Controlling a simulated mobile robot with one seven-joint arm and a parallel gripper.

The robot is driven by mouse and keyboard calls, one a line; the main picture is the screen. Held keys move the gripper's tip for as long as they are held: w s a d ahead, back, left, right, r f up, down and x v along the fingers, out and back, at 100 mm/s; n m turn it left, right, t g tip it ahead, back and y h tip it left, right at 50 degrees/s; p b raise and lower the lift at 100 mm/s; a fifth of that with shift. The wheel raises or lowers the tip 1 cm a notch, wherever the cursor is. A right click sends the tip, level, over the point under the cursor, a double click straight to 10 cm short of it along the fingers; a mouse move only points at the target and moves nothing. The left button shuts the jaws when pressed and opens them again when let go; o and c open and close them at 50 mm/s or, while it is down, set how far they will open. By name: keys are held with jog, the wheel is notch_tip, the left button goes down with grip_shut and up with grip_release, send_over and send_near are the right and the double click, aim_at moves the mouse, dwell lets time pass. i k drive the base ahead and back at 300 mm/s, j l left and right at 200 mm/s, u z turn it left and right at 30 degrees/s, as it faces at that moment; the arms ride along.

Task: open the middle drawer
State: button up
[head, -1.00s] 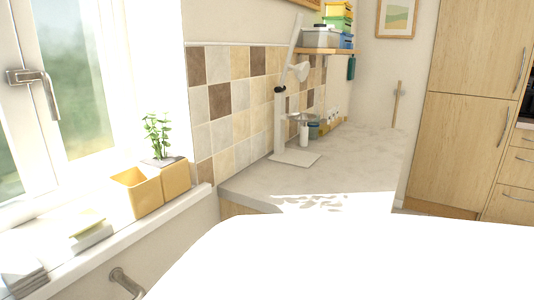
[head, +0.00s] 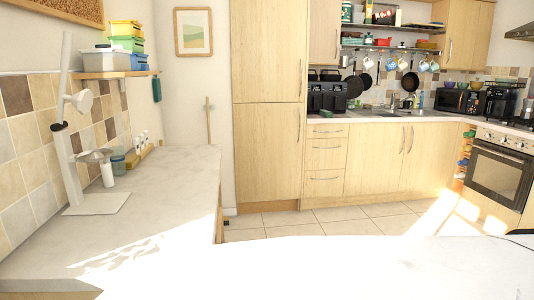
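A stack of three light-wood drawers stands under the far counter, between the tall cupboard and the double-door base cabinet. The middle drawer (head: 325,159) has a metal bar handle across its front and looks shut. The top drawer (head: 327,131) above it and the bottom drawer (head: 323,183) below it also look shut. The drawers are across the room, beyond the white surface in the foreground. My gripper is not in view.
A white surface (head: 330,268) fills the near foreground. A grey counter (head: 165,190) with a white stand runs along the left. The tall cupboard (head: 267,150) is left of the drawers. Tiled floor (head: 290,218) lies clear before them. An oven (head: 497,172) is at right.

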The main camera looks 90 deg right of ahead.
aim_at(320, 154)
jog(key=z, duration=3.15)
jog(key=i+z, duration=0.15)
jog(key=i, duration=4.6)
jog(key=i+l+u, duration=0.1)
jog(key=i+u, duration=0.15)
jog(key=i, duration=0.3)
jog(key=i+l+u, duration=0.25)
jog(key=i, duration=0.3)
